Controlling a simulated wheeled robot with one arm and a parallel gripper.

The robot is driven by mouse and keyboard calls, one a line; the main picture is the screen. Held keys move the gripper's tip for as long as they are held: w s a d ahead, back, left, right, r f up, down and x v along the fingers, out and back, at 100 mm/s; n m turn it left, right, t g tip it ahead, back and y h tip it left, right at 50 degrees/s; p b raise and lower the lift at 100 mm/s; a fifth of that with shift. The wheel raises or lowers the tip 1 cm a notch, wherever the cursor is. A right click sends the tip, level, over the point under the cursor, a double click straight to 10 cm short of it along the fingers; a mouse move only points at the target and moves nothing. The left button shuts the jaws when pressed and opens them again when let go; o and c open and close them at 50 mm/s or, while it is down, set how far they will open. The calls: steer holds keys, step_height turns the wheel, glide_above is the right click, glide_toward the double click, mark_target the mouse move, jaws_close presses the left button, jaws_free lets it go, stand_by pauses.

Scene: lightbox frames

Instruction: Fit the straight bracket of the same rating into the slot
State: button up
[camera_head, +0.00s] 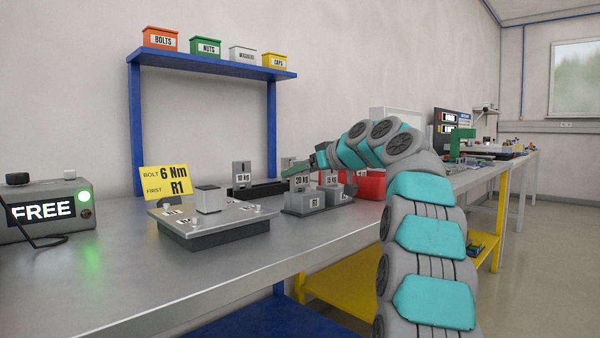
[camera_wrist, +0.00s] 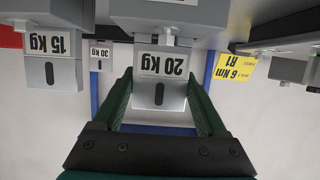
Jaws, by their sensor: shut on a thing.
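A grey bracket labelled 20 Kg (camera_head: 301,181) stands in a grey block on the bench; it also fills the middle of the upside-down wrist view (camera_wrist: 162,66). My gripper (camera_head: 296,171) is shut on it, with a green finger on either side in the wrist view (camera_wrist: 161,82). A bracket labelled 15 Kg (camera_wrist: 50,58) is beside it, just right of it in the head view (camera_head: 331,179). A bracket labelled 30 Kg (camera_wrist: 100,54) stands farther back (camera_head: 242,177) by a dark base. I cannot make out an empty slot, nor whether the held bracket is clear of its block.
A raised plate (camera_head: 240,215) with a grey block and bolts lies left of the brackets, with a yellow 6 Nm R1 sign (camera_head: 166,181) behind. A box showing FREE (camera_head: 45,209) is far left. A red bin (camera_head: 371,185) stands right, behind my arm. The front bench is clear.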

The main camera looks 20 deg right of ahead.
steer(key=shift+f+b, duration=0.55)
steer(key=shift+f, duration=0.05)
steer(key=o, duration=1.5)
steer(key=v, duration=0.7)
steer(key=shift+s+d+r, duration=0.1)
steer(key=shift+s+r, duration=0.05)
steer(key=shift+s, duration=0.2)
